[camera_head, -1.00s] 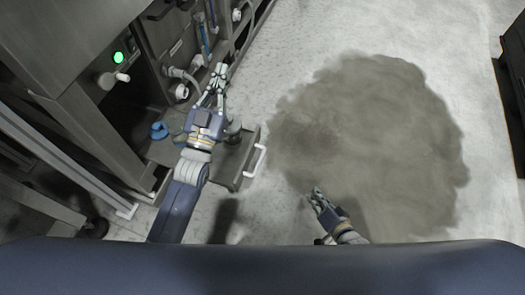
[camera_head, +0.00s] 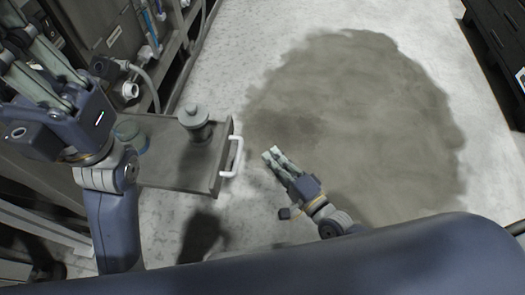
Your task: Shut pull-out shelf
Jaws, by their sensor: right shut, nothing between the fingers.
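The pull-out shelf (camera_head: 175,172) is a dark metal tray that sticks out from the machine at left. Its white handle (camera_head: 237,158) is on the right-hand front edge. My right gripper (camera_head: 271,154) is shut and empty, a short way right of the handle, with a visible gap between them. My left gripper (camera_head: 22,48) is raised at the upper left, close to the camera. Its fingers are spread apart with nothing seen between them, and one fingertip is near or past the picture edge. It hides part of the machine and the shelf's inner end.
A grey lidded pot (camera_head: 195,124) stands on the shelf near its far edge. A round blue-green item (camera_head: 131,137) lies further in. The machine front (camera_head: 113,38) has hoses and fittings. A large brownish patch (camera_head: 360,120) covers the open floor at right. A black rack (camera_head: 497,45) stands far right.

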